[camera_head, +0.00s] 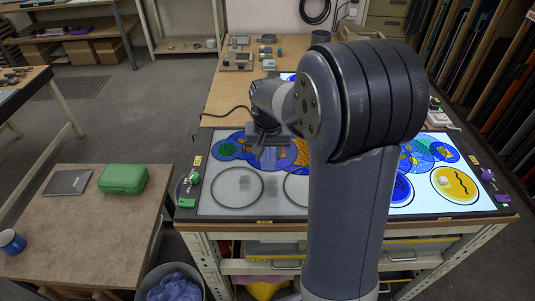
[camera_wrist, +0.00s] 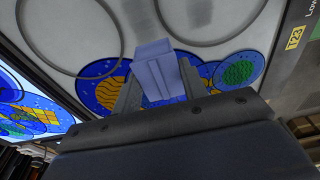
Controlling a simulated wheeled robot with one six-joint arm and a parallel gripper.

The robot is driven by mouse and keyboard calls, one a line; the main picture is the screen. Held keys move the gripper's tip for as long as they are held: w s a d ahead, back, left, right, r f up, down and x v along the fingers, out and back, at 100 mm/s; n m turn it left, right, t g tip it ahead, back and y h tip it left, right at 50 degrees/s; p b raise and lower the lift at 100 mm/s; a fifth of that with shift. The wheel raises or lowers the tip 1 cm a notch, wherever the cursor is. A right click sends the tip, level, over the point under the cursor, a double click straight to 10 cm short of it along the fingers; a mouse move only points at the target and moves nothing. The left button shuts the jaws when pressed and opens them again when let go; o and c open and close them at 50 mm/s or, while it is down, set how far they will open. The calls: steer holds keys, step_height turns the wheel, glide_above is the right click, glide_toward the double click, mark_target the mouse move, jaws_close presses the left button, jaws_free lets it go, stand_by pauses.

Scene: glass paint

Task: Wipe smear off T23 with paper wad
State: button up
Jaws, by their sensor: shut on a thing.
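My gripper (camera_head: 267,143) hangs over the left part of the light table, above the blue painted glass discs. In the wrist view its two fingers (camera_wrist: 161,84) are shut on a pale blue-grey paper wad (camera_wrist: 157,62). The wad also shows below the fingers in the head view (camera_head: 268,157). A yellow label (camera_wrist: 294,37) by the panel's edge seems to read T23. A faint grey smear (camera_head: 244,183) shows inside the left black ring on the dull grey panel (camera_head: 216,203). I cannot tell whether the wad touches the glass.
My arm hides the middle of the table. The right panel is lit, with a yellow disc (camera_head: 455,184) and blue discs. A green box (camera_head: 123,179) and a grey notebook (camera_head: 67,183) lie on the left side table. A bin (camera_head: 174,284) with blue crumpled stuff stands between.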

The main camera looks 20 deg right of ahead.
steer(key=shift+r+p, duration=1.05)
steer(key=shift+r, duration=0.65)
